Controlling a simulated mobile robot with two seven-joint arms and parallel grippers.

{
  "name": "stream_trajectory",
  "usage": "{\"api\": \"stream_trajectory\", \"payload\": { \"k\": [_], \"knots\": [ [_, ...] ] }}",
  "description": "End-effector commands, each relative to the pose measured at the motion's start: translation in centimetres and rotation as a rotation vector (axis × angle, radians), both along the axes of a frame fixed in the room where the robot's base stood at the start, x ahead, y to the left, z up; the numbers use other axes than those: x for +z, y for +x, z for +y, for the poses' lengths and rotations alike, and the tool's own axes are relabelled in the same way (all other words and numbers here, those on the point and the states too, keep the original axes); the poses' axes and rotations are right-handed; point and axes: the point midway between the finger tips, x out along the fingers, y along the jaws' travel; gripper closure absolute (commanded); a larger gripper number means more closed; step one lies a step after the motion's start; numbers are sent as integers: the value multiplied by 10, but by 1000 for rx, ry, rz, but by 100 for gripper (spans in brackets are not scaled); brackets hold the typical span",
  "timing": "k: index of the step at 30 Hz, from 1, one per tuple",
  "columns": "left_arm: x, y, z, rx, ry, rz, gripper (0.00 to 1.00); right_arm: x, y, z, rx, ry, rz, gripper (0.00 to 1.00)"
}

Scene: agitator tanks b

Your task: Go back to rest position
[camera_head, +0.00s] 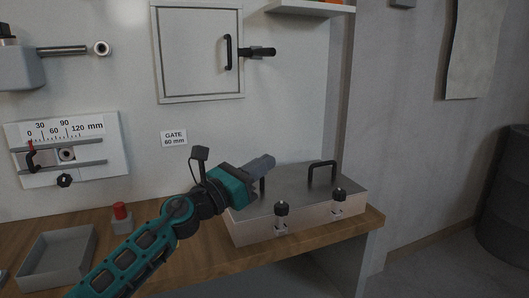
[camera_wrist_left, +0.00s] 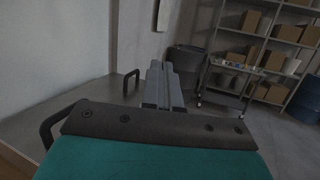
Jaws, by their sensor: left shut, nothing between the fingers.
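My left gripper (camera_head: 262,164) reaches in from the lower left in the head view, with its teal and dark body above the left part of a metal box. Its fingers are closed together and empty; they also show in the left wrist view (camera_wrist_left: 164,84), pointing away over the box. The metal box (camera_head: 300,212) has a grey lid with two black handles, one on the right (camera_head: 322,172) and one partly hidden behind the gripper. Two black-knobbed latches sit on its front. I cannot tell whether the gripper touches the left handle. My right gripper is in neither view.
The wooden bench (camera_head: 190,262) holds a grey tray (camera_head: 58,258) and a red-topped piece (camera_head: 121,214) at left. A gate scale (camera_head: 68,150), a cabinet door (camera_head: 198,55) and a shelf (camera_head: 312,8) are on the wall. A dark barrel (camera_head: 505,200) stands on the right; floor before it is clear.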

Motion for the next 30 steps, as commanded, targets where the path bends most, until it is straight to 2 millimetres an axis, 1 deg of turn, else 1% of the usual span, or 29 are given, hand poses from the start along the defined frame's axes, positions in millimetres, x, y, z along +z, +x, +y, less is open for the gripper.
{"api": "stream_trajectory", "payload": {
  "k": [1, 5, 6, 8, 9, 11, 12, 14, 15, 17, 18, 20, 21, 25, 27, 29, 30],
  "knots": [
    [-19, -9, 5, -9, -132, 131, 100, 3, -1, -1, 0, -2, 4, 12],
    [-63, -28, 23, -14, -475, 449, 100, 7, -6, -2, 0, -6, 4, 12],
    [-78, -35, 30, -10, -582, 545, 100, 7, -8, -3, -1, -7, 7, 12],
    [-101, -46, 41, 2, -741, 685, 100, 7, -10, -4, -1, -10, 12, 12],
    [-116, -54, 49, 13, -851, 777, 100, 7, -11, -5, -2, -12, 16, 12],
    [-140, -67, 61, 34, -1014, 909, 100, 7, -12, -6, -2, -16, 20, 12],
    [-157, -78, 70, 51, -1126, 994, 100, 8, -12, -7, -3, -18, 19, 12],
    [-181, -95, 82, 84, -1291, 1113, 100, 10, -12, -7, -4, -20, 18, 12],
    [-197, -107, 91, 107, -1406, 1190, 100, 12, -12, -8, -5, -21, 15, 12],
    [-221, -128, 103, 150, -1578, 1294, 100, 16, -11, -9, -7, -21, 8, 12],
    [-237, -144, 112, 180, -1695, 1360, 100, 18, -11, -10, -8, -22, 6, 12],
    [-260, -169, 124, 234, -1872, 1445, 100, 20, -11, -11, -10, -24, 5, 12],
    [-274, -187, 131, 271, -1992, 1494, 100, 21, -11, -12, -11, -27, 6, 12],
    [-311, -244, 152, 397, -2348, 1598, 100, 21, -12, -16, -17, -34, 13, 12],
    [-324, -270, 160, 457, -2503, 1620, 100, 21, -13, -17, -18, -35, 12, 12],
    [-332, -288, 165, 496, -2610, 1627, 100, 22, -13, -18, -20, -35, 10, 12],
    [-336, -297, 167, -511, 2624, -1603, 100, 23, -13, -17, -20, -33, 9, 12]
  ]
}}
